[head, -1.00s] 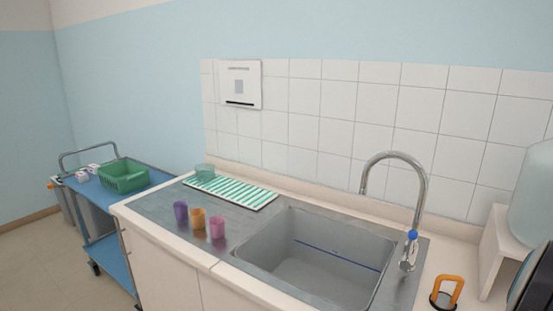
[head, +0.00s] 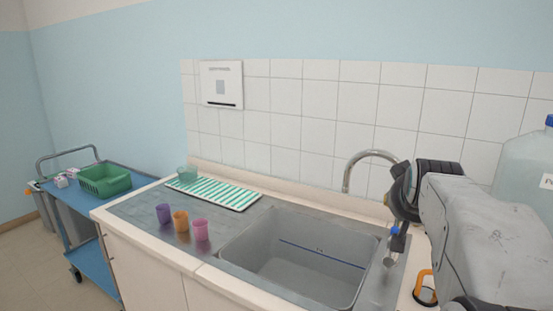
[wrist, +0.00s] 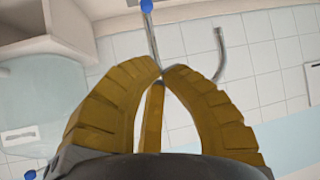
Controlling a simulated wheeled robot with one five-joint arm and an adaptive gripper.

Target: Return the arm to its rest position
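My arm (head: 480,225), grey with black joints, reaches in from the right side of the head view, in front of the tap and the right end of the sink. My gripper (wrist: 162,67) shows in the wrist view with its yellow ribbed fingers. Their tips come together, with nothing visible held between them. A narrow yellow piece, which looks like another finger, shows behind the gap. The fingers are not clearly seen in the head view. The tap (wrist: 220,50) and its blue-tipped lever (wrist: 147,6) appear beyond the fingers, apart from them.
The sink (head: 290,260) lies left of my arm. Purple (head: 163,213), orange (head: 181,221) and pink (head: 201,229) cups stand by a striped mat (head: 215,193). An orange-handled item (head: 424,287) and a water bottle (head: 525,170) are near my arm. A blue trolley (head: 145,181) stands left.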

